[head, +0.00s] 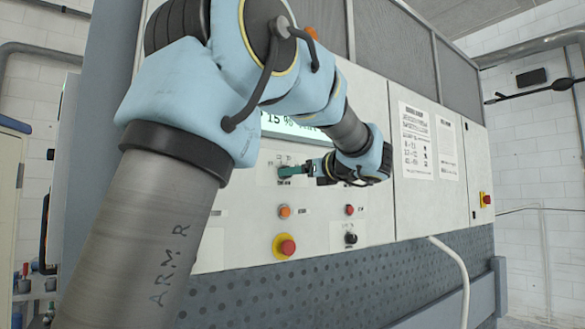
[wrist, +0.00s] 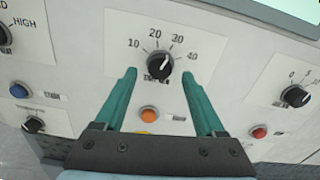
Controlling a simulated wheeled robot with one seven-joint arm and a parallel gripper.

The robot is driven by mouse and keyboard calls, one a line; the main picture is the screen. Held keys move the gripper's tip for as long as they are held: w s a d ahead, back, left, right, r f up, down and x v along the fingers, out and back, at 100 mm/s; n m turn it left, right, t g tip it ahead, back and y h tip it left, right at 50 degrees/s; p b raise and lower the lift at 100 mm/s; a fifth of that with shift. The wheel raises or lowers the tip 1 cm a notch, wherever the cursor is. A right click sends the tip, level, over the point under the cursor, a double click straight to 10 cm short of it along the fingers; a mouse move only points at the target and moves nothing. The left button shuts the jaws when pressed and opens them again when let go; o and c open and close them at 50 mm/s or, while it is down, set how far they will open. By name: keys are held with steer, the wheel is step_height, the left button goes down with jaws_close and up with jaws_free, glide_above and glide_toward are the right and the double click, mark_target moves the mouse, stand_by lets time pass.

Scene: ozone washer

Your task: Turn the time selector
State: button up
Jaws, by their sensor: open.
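The time selector (wrist: 159,66) is a black round knob on a white plate marked 10, 20, 30 and 40 in the wrist view. Its white pointer line tilts to the upper right, roughly towards 30. My gripper (wrist: 159,74) has two teal fingers, spread apart, with one tip at each side of the knob. Clear gaps show between the fingers and the knob, so it is not gripped. How deep the tips reach is hard to tell. In the head view my gripper (head: 293,170) is at the panel and mostly hides the knob.
An orange button (wrist: 149,114) sits just below the knob. A red button (wrist: 258,132), a blue button (wrist: 19,90) and other black knobs (wrist: 296,96) are nearby. In the head view, a red emergency stop (head: 287,247) is lower down and a display (head: 290,126) above.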

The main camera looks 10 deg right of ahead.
steer(key=shift+x, duration=1.1)
jaws_close()
